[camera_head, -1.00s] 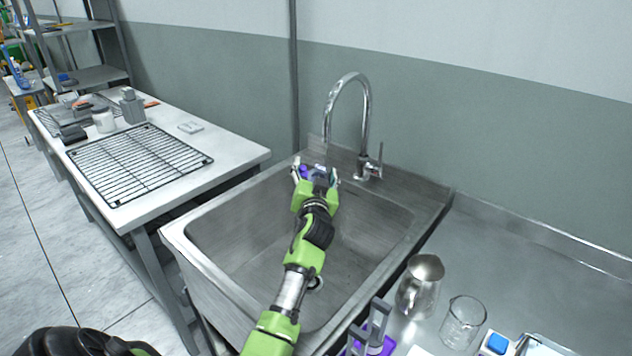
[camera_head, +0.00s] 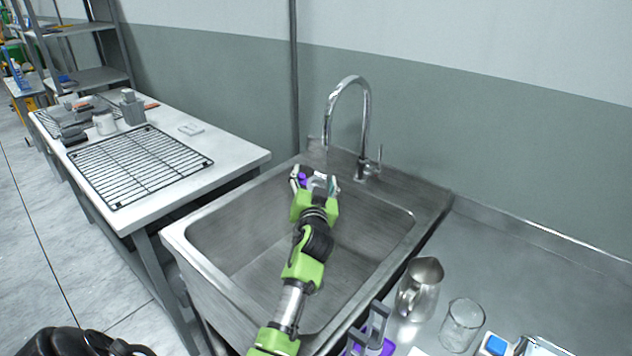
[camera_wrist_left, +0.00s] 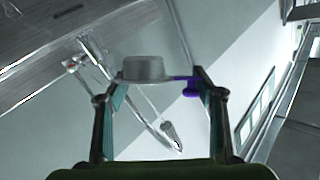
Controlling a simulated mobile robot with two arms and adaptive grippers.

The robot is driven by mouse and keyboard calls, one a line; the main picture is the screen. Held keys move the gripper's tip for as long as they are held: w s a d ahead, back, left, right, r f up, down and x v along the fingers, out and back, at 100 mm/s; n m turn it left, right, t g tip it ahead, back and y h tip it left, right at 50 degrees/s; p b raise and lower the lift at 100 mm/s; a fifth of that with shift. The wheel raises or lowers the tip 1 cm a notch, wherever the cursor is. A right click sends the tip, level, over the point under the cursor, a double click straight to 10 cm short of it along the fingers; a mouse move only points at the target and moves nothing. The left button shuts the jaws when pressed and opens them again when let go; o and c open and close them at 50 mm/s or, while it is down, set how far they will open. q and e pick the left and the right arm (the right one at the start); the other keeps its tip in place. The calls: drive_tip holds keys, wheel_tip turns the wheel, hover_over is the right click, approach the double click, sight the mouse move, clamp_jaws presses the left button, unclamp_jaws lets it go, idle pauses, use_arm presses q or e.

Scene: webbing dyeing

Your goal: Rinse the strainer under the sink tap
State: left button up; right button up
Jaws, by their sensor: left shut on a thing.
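My left gripper (camera_head: 315,182) is over the sink basin (camera_head: 255,225), in front of the tap (camera_head: 364,125) and below its spout. It is shut on the strainer. In the left wrist view the strainer's grey bowl (camera_wrist_left: 143,68) and purple handle (camera_wrist_left: 188,86) show between and beyond the fingers of my left gripper (camera_wrist_left: 155,90). In the head view only a bit of purple (camera_head: 302,179) shows at the fingers; the bowl is mostly hidden. The tap (camera_wrist_left: 172,133) also shows in the left wrist view, behind the strainer. No water stream is visible.
A metal pitcher (camera_head: 418,287) and a glass beaker (camera_head: 462,324) stand on the counter right of the sink. A purple-and-grey item (camera_head: 374,335) is near the front. A white table (camera_head: 245,156) with a black wire rack (camera_head: 138,165) stands left.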

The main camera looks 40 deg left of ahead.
sight(300, 179)
use_arm(q)
drive_tip(key=shift+s+p, duration=1.05)
drive_tip(key=shift+s, duration=1.85)
drive_tip(key=shift+s+r+p, duration=0.25)
drive_tip(key=shift+r+p, duration=0.15)
drive_tip(key=shift+p, duration=0.1)
drive_tip(key=shift+s+d+r+p, duration=0.1)
drive_tip(key=shift+s+r+p, duration=0.75)
drive_tip(key=shift+s+p, duration=0.3)
drive_tip(key=shift+s+r+p, duration=0.8)
drive_tip(key=shift+s+p, duration=0.2)
drive_tip(key=shift+s, duration=0.15)
